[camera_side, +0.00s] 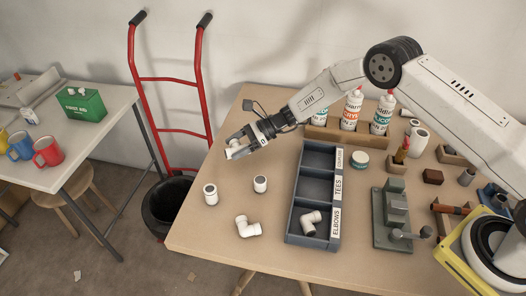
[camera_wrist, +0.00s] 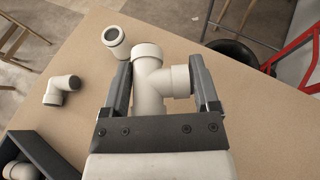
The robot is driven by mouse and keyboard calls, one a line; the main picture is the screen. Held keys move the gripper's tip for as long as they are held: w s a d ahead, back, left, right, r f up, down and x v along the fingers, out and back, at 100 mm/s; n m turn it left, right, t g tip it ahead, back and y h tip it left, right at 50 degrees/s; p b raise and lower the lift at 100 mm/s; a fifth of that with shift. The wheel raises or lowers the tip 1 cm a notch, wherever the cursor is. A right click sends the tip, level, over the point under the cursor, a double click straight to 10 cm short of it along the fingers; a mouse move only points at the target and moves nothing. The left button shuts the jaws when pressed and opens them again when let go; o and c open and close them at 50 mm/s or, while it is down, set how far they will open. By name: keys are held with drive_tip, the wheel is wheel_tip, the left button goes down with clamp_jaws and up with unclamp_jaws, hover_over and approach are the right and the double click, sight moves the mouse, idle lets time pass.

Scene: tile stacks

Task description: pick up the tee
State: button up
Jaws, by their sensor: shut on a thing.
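The white tee (camera_wrist: 149,82) is between the two fingers of my gripper (camera_wrist: 160,72) in the wrist view, with one branch pointing right toward the right finger. My gripper is shut on it. In the side view my gripper (camera_side: 240,145) is near the table's left edge, and the tee (camera_side: 236,153) shows only partly at the fingers. I cannot tell exactly how high it is above the table. The sorting tray (camera_side: 317,192) stands to the right, with its couplers and tees compartments empty and a white elbow (camera_side: 310,224) in the elbows compartment.
Two white couplers (camera_side: 210,195) (camera_side: 260,184) stand upright on the table in front of my gripper. A loose elbow (camera_side: 247,228) lies left of the tray. Caulk bottles (camera_side: 351,110) stand in a wooden holder behind. A green vise-like fixture (camera_side: 393,222) is right of the tray.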

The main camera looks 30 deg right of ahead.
drive_tip(key=s+d+r, duration=0.2)
drive_tip(key=s+r, duration=0.2)
drive_tip(key=s, duration=0.5)
drive_tip(key=shift+d+r, duration=0.15)
drive_tip(key=shift+d, duration=0.15)
idle(0.4)
drive_tip(key=shift+d, duration=0.15)
